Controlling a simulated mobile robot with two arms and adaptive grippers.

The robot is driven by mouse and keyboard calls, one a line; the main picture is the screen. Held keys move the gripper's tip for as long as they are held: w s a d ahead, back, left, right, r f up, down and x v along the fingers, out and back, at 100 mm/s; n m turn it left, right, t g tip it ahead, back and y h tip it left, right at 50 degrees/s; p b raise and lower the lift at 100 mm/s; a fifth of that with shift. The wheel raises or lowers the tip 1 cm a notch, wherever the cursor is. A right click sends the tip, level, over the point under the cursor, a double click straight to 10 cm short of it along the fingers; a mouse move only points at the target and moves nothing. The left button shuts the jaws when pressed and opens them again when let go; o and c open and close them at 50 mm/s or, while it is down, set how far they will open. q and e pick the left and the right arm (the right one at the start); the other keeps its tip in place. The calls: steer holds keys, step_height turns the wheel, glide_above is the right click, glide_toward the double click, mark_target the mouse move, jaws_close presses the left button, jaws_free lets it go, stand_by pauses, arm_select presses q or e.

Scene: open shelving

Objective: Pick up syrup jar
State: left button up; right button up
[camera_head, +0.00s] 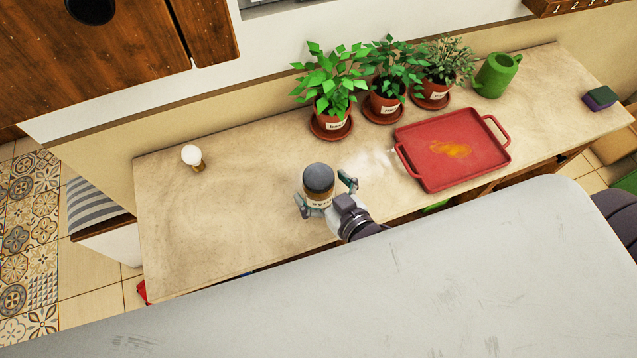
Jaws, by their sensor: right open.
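The syrup jar (318,186) stands upright near the middle front of the beige counter (235,230). It has a dark grey lid and a pale label with partly visible lettering. My right gripper (326,192) is open at the jar, with one finger on the jar's left side and the other on its right. I cannot tell whether the fingers touch the jar. The lower right part of the jar is hidden behind the gripper. My left gripper is not in view.
A red tray (484,163) with an orange stain lies to the right. Several potted plants (330,122) and a green watering can (496,75) stand at the back. A small white-topped item (192,156) stands at left. A sponge (600,97) lies far right. The counter's left part is mostly clear.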

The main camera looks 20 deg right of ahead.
steer(key=shift+w+a+f, duration=0.15)
steer(key=shift+w+f, duration=0.1)
steer(key=shift+w, duration=0.3)
steer(key=shift+s, duration=0.1)
steer(key=shift+c, duration=1.2)
steer(key=c, duration=1.3)
steer(key=shift+r, duration=0.1)
steer(key=shift+c, duration=0.5)
steer(key=shift+r, duration=0.1)
